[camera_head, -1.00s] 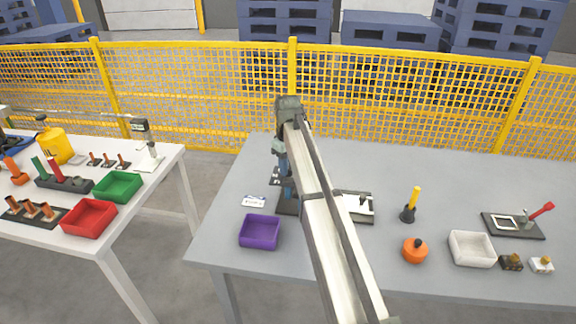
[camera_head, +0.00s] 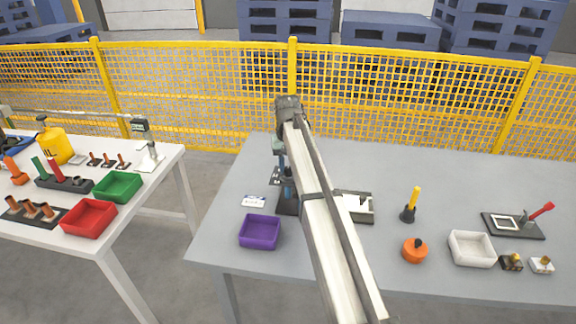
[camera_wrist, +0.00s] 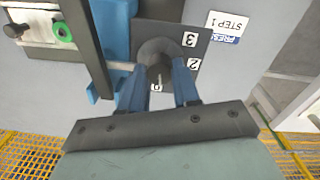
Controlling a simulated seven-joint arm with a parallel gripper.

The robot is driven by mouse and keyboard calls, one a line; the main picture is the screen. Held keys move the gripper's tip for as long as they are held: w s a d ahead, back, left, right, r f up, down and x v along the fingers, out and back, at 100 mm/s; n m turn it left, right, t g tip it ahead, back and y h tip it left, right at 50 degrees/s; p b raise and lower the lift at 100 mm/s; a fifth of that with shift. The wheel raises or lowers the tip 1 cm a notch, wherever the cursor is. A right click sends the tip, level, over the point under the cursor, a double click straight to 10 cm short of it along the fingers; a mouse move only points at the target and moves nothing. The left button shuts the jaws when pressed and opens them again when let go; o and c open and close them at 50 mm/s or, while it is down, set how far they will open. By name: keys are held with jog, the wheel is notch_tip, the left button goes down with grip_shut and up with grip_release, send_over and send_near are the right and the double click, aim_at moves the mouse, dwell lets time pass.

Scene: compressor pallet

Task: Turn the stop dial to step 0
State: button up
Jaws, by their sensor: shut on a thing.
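The stop dial (camera_wrist: 157,48) is a round dark grey knob on a dark plate (camera_wrist: 200,27) in the wrist view. My gripper (camera_wrist: 158,74) has its blue fingers shut on the dial, one on each side.
A blue block (camera_wrist: 112,30) stands close by in the wrist view. A purple bin (camera_head: 260,231) is in front of the fixture. An orange knobbed object (camera_head: 415,250) and a white bin (camera_head: 471,248) stand to the right.

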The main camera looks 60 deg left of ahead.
aim_at(288, 168)
jog(key=shift+m, duration=0.9)
jog(key=o, duration=1.1)
jog(key=shift+c, duration=0.2)
notch_tip(288, 168, up, 14)
jog(key=shift+f, duration=0.15)
